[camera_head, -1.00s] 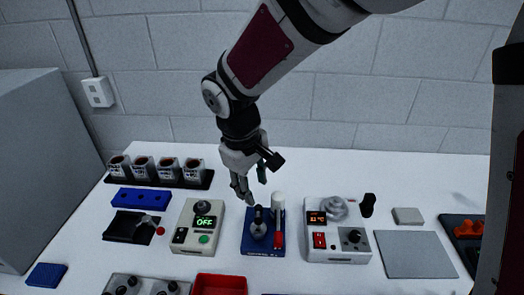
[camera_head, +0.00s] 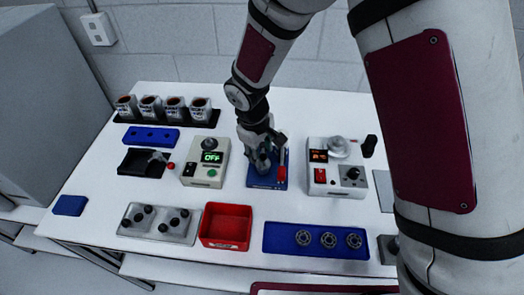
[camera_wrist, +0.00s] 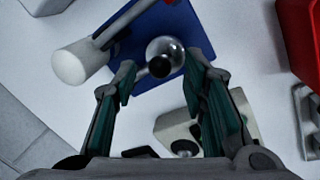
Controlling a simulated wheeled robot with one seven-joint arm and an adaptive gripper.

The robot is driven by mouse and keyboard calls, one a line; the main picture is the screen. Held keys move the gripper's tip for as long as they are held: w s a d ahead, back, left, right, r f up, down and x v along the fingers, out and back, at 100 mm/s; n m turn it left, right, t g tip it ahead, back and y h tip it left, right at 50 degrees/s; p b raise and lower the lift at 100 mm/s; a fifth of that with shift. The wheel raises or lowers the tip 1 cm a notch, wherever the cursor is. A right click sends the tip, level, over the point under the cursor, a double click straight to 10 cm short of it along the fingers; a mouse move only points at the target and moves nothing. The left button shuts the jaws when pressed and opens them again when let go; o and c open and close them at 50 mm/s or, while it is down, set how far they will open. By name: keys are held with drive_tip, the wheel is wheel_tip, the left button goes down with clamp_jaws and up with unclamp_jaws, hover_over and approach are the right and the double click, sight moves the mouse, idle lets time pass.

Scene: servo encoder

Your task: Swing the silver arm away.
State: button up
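My gripper (camera_head: 264,151) is low over the blue base (camera_head: 266,184) in the head view and hides much of it. In the wrist view my gripper (camera_wrist: 160,78) is open, a finger on either side of a silver rounded part with a black knob (camera_wrist: 160,66). I cannot tell whether the fingers touch it. A red handle (camera_head: 282,173) is on that base's right side. I cannot make out for certain which part is the silver arm.
A box reading OFF (camera_head: 205,175) stands left of the blue base, and a box with a dial (camera_head: 337,188) stands right. A red tray (camera_head: 226,245) and a blue tray (camera_head: 285,250) holding ring parts lie in front. Cups (camera_head: 162,108) stand behind.

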drive_tip(key=shift+w+f, duration=0.1)
drive_tip(key=shift+f, duration=0.3)
clamp_jaws()
